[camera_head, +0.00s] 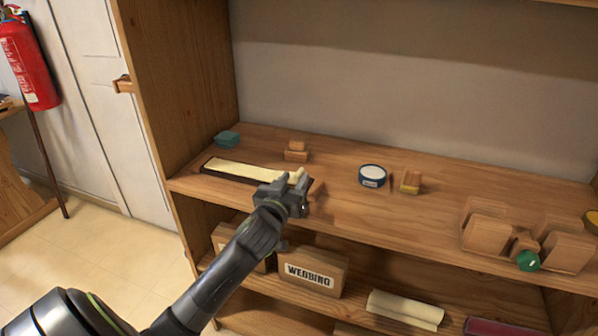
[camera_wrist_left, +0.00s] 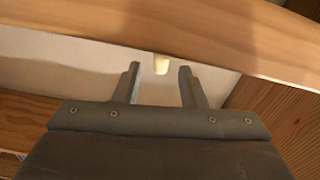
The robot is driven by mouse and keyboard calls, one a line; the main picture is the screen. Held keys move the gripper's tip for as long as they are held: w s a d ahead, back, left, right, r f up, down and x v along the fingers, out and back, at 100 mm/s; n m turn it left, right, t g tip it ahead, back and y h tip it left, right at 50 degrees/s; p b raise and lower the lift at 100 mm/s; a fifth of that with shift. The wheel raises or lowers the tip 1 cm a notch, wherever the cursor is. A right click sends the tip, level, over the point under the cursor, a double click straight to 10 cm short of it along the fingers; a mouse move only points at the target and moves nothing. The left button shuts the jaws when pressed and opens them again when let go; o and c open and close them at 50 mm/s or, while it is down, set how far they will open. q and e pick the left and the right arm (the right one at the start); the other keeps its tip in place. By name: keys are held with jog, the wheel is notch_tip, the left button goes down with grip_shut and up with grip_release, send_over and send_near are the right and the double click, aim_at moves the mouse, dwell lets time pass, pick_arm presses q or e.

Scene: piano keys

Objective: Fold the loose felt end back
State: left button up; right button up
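A cream felt strip (camera_head: 240,169) lies along a narrow dark-edged piece on the upper shelf, at the left. Its right end is close to my left gripper (camera_head: 294,183) and is partly hidden by it. In the left wrist view my left gripper (camera_wrist_left: 160,72) has its two fingers apart. A small cream piece (camera_wrist_left: 161,62), which looks like the felt end, shows between the fingertips, with a gap on each side. I cannot tell how far beyond the tips it is. My right gripper is in neither view.
Wooden pieces (camera_head: 486,228) stand at the right. A labelled box (camera_head: 312,272) and cream roll (camera_head: 405,308) lie below.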

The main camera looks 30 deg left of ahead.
pick_arm(q)
jog(key=shift+x, duration=2.05)
grip_shut()
